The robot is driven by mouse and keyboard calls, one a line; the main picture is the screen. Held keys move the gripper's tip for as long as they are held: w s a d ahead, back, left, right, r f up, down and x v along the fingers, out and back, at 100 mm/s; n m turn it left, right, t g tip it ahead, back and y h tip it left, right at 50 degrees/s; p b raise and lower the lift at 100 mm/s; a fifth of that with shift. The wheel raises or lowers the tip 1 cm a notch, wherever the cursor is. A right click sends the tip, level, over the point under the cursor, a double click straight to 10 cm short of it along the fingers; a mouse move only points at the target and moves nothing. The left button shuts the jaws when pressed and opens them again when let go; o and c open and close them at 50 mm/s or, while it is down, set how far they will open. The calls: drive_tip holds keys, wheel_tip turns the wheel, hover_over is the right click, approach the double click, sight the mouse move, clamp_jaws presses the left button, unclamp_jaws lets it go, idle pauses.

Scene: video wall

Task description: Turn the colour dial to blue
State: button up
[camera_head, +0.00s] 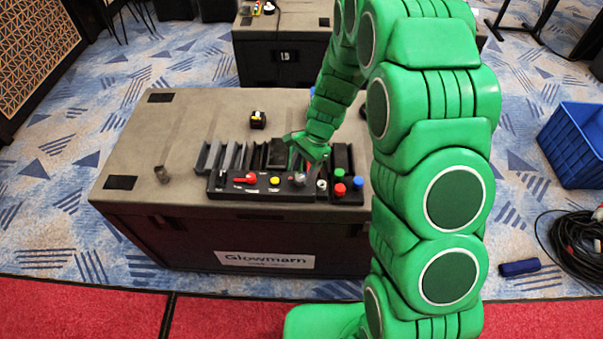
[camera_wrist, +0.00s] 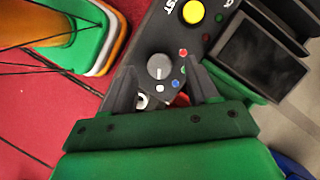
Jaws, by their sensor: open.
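The colour dial is a round grey knob (camera_wrist: 159,66) on a black control panel (camera_wrist: 222,30). A white mark on it points toward the bottom of the wrist view. Small coloured dots lie around it, including a red dot (camera_wrist: 183,52) and a blue dot (camera_wrist: 183,70). My gripper (camera_wrist: 160,72) is open, with one finger on each side of the dial in the wrist view; I cannot tell whether they touch it. In the head view my gripper (camera_head: 300,170) is over the panel, partly covering the dial.
A yellow button (camera_wrist: 193,11) sits near the dial. The panel also carries a red lever (camera_head: 246,178) and, at right, red (camera_head: 340,190), green (camera_head: 339,172) and blue (camera_head: 358,182) knobs. It stands on a large case (camera_head: 150,150). A blue crate (camera_head: 575,150) is at right.

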drive_tip(key=shift+x, duration=0.85)
drive_tip(key=c, duration=1)
drive_tip(key=shift+c, duration=0.2)
drive_tip(key=shift+n, duration=0.5)
drive_tip(key=n+g+h, duration=0.1)
drive_tip(key=n, duration=0.2)
drive_tip(key=shift+a+n, duration=0.1)
drive_tip(key=shift+n, duration=0.2)
drive_tip(key=shift+n+g+h, duration=0.3)
drive_tip(key=shift+n+h, duration=0.5)
drive_tip(key=shift+n, duration=0.8)
